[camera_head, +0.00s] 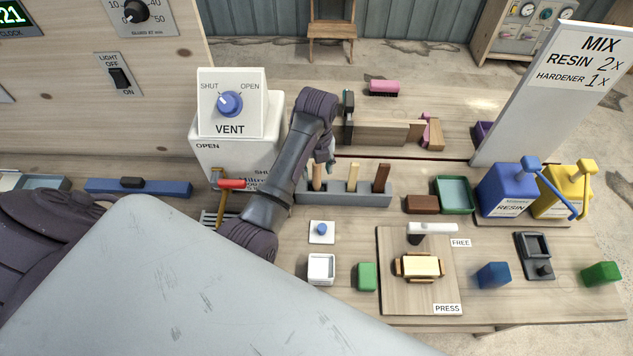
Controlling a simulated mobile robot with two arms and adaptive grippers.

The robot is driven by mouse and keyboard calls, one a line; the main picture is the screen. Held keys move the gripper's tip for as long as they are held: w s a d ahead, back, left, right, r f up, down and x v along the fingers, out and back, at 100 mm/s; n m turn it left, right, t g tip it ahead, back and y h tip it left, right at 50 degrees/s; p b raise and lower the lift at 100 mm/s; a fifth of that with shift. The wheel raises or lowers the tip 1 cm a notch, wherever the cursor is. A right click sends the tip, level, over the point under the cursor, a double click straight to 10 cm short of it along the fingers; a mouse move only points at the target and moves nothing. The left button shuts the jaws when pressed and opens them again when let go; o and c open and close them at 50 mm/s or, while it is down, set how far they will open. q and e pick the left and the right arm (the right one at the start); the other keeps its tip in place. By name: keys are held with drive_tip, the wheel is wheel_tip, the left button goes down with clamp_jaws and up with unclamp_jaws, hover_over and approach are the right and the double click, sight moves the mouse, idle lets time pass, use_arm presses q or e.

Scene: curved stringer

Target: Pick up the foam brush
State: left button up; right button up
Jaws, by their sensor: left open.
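A grey rack (345,199) on the bench holds several upright handled tools. A tan handle (318,178), a pale handle (353,177) and a brown handle (381,178) stick up from it. Their heads are hidden in the rack, so I cannot tell which is the foam brush. My left gripper (328,156) is at the rack's left end, close to the tan handle. It is open, but mostly hidden behind my own arm. I cannot tell whether it touches the handle. My right gripper is not in view.
Right of the rack are a brown block (421,204), a green tray (454,195) and the blue resin jug (507,190). A wooden press board (397,297) stands in front. The white VENT box (232,103) is left of my arm. A tall MIX sign (540,100) rises at right.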

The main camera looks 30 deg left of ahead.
sight(317, 182)
use_arm(q)
drive_tip(key=shift+f, duration=1.3)
drive_tip(key=c, duration=1)
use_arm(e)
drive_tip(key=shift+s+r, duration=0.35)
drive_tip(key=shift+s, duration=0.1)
